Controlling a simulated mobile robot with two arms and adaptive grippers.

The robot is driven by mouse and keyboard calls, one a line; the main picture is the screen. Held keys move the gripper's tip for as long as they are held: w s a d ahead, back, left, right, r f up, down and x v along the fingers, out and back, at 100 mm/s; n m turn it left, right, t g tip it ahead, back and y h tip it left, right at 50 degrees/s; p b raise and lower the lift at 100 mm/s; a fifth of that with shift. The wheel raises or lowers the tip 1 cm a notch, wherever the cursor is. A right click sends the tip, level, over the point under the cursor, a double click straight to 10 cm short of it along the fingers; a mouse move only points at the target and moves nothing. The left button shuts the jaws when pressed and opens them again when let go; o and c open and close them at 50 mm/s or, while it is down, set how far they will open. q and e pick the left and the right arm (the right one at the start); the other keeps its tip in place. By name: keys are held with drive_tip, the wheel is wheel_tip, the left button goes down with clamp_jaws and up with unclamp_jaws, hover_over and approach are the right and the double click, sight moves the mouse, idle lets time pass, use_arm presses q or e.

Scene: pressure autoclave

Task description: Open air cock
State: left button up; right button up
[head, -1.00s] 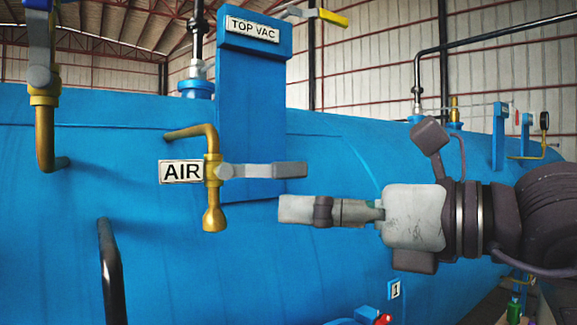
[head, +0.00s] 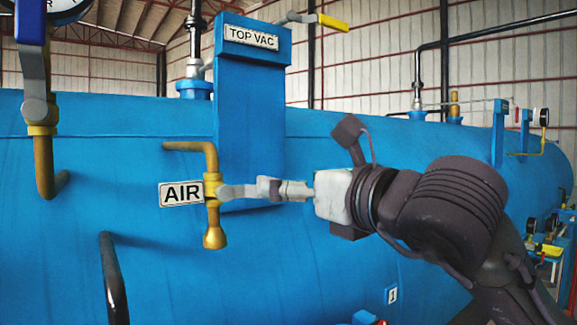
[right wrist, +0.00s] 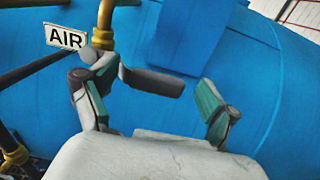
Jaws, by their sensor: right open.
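The air cock is a brass valve (head: 212,190) on a bent brass pipe at the blue vessel, beside a white AIR sign (head: 181,193). Its grey lever handle (head: 234,191) points right, roughly horizontal; my gripper hides its outer end in the head view. My right gripper (head: 266,188) reaches in from the right and is at the lever. In the right wrist view the gripper (right wrist: 146,80) is open, with the lever (right wrist: 150,81) between its spread fingers. I cannot tell whether a finger touches it. My left gripper is not in view.
A blue TOP VAC post (head: 251,110) stands just behind and above the lever. A black curved bar (head: 113,278) rises at the lower left, and another brass valve (head: 43,150) hangs at the left.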

drive_tip(key=shift+x, duration=0.95)
clamp_jaws()
drive_tip(key=shift+d, duration=0.1)
drive_tip(key=shift+d+r, duration=0.1)
